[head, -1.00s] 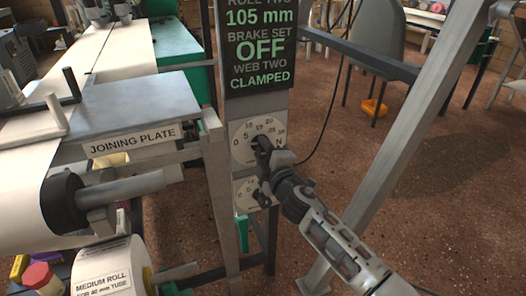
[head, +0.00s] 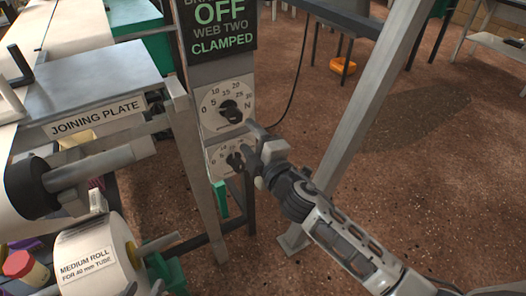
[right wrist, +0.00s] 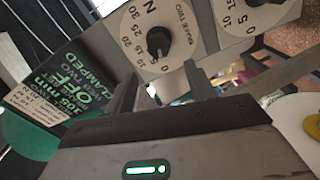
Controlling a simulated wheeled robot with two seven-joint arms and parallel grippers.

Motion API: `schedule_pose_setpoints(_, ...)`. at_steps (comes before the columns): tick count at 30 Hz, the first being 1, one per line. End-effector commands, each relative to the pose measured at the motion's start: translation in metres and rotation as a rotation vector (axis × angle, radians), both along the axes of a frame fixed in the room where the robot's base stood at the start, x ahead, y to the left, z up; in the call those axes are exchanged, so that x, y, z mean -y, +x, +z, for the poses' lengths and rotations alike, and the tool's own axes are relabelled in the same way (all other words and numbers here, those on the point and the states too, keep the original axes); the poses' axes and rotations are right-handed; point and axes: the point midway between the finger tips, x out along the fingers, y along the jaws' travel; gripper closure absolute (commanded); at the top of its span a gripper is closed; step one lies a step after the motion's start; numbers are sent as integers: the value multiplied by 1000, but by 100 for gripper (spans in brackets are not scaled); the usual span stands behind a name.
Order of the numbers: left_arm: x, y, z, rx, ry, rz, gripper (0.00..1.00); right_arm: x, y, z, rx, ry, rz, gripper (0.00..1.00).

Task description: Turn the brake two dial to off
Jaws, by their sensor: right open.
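The brake two dial (head: 228,104) is the upper white dial on the grey post, below the display. Its black knob (right wrist: 158,42) and its "BRAKE TWO" label show in the right wrist view. I cannot read its exact setting. A second white dial (head: 223,165) sits just below; it also shows at the top right of the right wrist view (right wrist: 256,8). My right gripper (head: 256,150) is in front of the lower dial's right side, apart from the upper knob. Its two fingers (right wrist: 160,84) are spread and empty. My left gripper is not in view.
The black display (head: 220,30) above the dials reads OFF and WEB TWO CLAMPED. The joining plate bench (head: 90,85) and a medium roll (head: 95,255) stand on the left. A slanted grey post (head: 355,125) rises right of the dials. Open floor lies to the right.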

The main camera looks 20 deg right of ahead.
Motion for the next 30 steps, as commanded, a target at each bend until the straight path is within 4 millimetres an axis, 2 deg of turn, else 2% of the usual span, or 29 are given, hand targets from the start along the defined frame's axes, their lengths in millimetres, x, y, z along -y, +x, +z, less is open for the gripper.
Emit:
schedule_pose_setpoints(3, 0, 1, 1, 3, -3, 4, 62, 5, -26, -2, -3, 1, 0, 45)
schedule_pose_setpoints(9, 0, 3, 1, 4, -7, 8, 62, 10, -52, -1, -2, -1, 0, 45)
schedule_pose_setpoints(14, 0, 3, 0, 5, -6, 8, 62, 12, -59, 0, 0, -2, 0, 45)
schedule_pose_setpoints(27, 0, 0, -1, 0, -4, 7, 62, 11, -59, 0, -1, 1, 0, 45)
schedule_pose_setpoints(30, 0, -1, 5, -5, -2, 6, 62, 12, -66, -2, -42, 60, -8, 45)
